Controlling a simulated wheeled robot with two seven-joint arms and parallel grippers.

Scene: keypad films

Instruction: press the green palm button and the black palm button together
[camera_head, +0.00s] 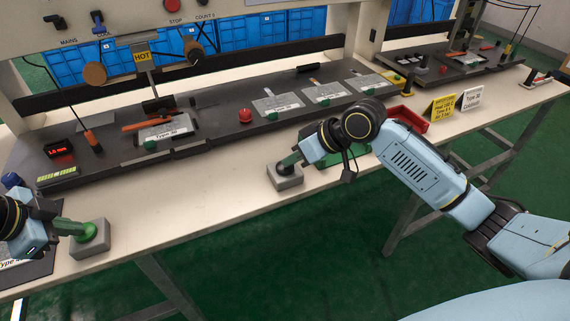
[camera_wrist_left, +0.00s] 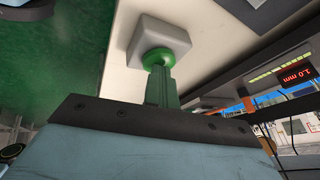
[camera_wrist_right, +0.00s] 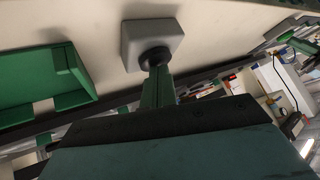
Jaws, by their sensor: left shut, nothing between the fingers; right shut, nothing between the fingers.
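The green palm button (camera_head: 93,235) sits on a grey box (camera_head: 90,250) at the front left of the bench. My left gripper (camera_head: 72,229) is shut and empty, with its fingertips at the green button's face; the left wrist view shows them against the green button (camera_wrist_left: 158,58). The black palm button (camera_wrist_right: 154,57) sits on another grey box (camera_head: 287,178) near the bench's front middle. My right gripper (camera_head: 288,161) is shut and empty, its tips at the black button, which they mostly hide in the head view. I cannot tell whether either button is pushed in.
A green tray (camera_wrist_right: 45,85) stands beside the black button's box, partly behind my right arm. A red bin (camera_head: 408,122) and yellow and white signs (camera_head: 443,107) stand to the right. A red button (camera_head: 246,116) is on the dark panel behind. Bench between the two boxes is clear.

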